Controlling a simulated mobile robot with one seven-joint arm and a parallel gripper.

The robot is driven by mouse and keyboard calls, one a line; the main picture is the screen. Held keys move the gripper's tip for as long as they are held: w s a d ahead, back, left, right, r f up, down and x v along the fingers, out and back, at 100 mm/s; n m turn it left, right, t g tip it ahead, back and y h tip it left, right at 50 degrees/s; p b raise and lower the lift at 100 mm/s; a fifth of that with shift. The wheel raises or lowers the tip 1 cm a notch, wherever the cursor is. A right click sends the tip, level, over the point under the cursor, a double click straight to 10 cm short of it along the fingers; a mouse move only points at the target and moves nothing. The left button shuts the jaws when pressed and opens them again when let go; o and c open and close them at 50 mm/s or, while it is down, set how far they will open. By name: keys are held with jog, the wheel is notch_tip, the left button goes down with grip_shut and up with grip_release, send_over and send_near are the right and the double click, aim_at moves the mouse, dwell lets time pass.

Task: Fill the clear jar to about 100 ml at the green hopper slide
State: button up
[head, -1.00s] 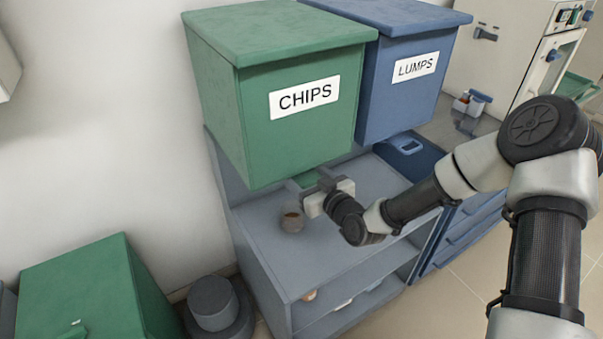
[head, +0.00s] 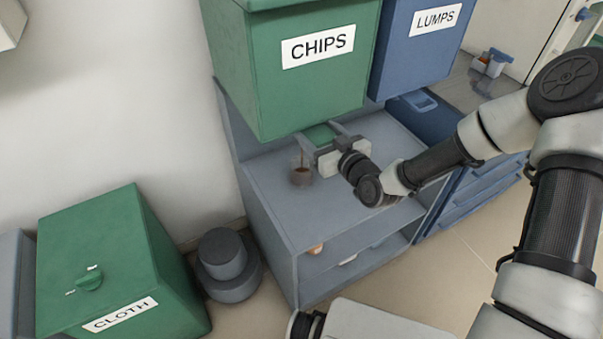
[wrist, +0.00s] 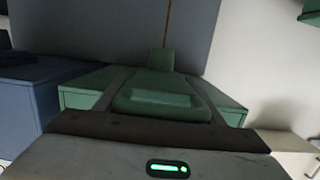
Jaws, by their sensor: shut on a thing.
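The green hopper (head: 303,88), labelled CHIPS, hangs over a grey shelf. Its green slide (head: 319,133) sticks out below the front. My gripper (head: 318,140) is shut on the slide's handle, which shows between the two fingers in the wrist view (wrist: 160,104). The clear jar (head: 301,177) stands upright on the shelf below the slide, left of my gripper, with brown material inside. A thin brown stream (head: 302,158) falls into it; the stream also shows in the wrist view (wrist: 167,22). The jar's fill level is too small to read.
The blue LUMPS hopper (head: 416,45) stands right of the green one. The grey shelf (head: 340,205) has bare room in front of the jar. A green CLOTH bin (head: 100,255) and a round grey container (head: 223,258) stand on the floor at left.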

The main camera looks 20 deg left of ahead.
jog(key=shift+f, duration=0.25)
jog(key=shift+b+x, duration=0.45)
jog(key=shift+x, duration=0.3)
jog(key=shift+w+a+r, duration=0.15)
jog(key=shift+w+a, duration=0.05)
jog(key=shift+a, duration=0.05)
jog(key=o, duration=1.2)
jog(key=shift+w+a, duration=0.1)
jog(key=shift+a, duration=0.05)
jog(key=shift+r, duration=0.1)
jog(key=shift+d, duration=0.2)
jog(key=v, duration=1.7)
jog(key=shift+r+p, duration=0.15)
jog(key=shift+p, duration=0.15)
